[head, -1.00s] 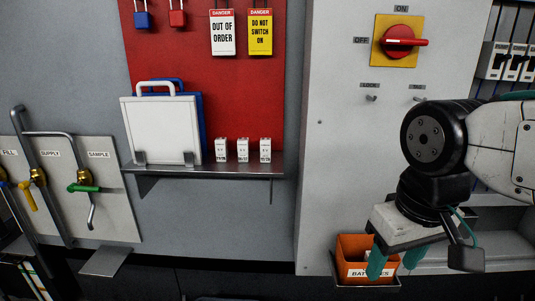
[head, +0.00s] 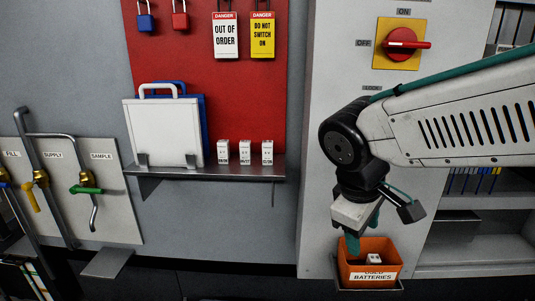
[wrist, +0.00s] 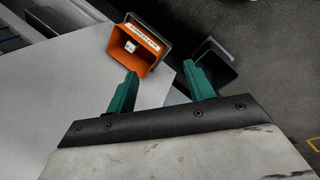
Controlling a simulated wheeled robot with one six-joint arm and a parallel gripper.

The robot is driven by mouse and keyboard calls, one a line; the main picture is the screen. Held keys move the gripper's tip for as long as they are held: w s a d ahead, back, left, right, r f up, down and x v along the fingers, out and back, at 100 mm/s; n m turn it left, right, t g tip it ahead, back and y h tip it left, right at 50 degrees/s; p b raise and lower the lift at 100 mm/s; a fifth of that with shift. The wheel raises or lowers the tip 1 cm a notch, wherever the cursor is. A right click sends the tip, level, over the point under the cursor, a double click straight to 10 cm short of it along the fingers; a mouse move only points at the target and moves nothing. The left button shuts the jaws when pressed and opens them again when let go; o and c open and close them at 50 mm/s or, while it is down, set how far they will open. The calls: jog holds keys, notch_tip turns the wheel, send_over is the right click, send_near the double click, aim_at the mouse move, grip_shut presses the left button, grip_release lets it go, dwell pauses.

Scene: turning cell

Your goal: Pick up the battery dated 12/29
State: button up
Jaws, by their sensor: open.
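Three white batteries stand upright in a row on the metal shelf: a left one (head: 223,152), a middle one (head: 245,152) and a right one (head: 267,152). Their dates are too small to read surely, so I cannot tell which is 12/29. My gripper (head: 361,240) is open and empty, with teal fingers, well right of the shelf and just above the orange bin. In the wrist view, the fingers of my gripper (wrist: 161,75) are spread apart with nothing between them. The shelf batteries do not show there.
The orange bin (head: 371,277), labelled for batteries, holds a small white item (wrist: 130,47). A white panel (head: 165,132) stands on the shelf (head: 215,171) left of the batteries. A red rotary switch (head: 405,44) is upper right. Valve handles and pipes are at far left.

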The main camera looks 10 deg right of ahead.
jog(key=w+a+r+n+t+h, duration=0.1)
jog(key=w+n+t, duration=0.1)
jog(key=w+n, duration=0.35)
jog(key=w+a+r+n+t+h, duration=0.1)
jog(key=w+a+n+t, duration=0.1)
jog(key=w+n, duration=0.35)
jog(key=n+t+y, duration=0.2)
jog(key=n+t, duration=0.4)
jog(key=n, duration=0.8)
send_near(267, 146)
jog(key=x, duration=0.4)
jog(key=shift+s+d+f, duration=0.2)
jog(key=shift+d+f, duration=0.05)
jog(key=shift+f, duration=0.1)
jog(key=shift+a+r+n+t, duration=0.1)
jog(key=shift+a+n+t, duration=0.15)
jog(key=shift+n, duration=0.35)
jog(key=shift+w, duration=0.2)
jog(key=x, duration=0.7)
jog(key=shift+w+d, duration=0.2)
jog(key=shift+w, duration=0.05)
jog(key=c, duration=1.1)
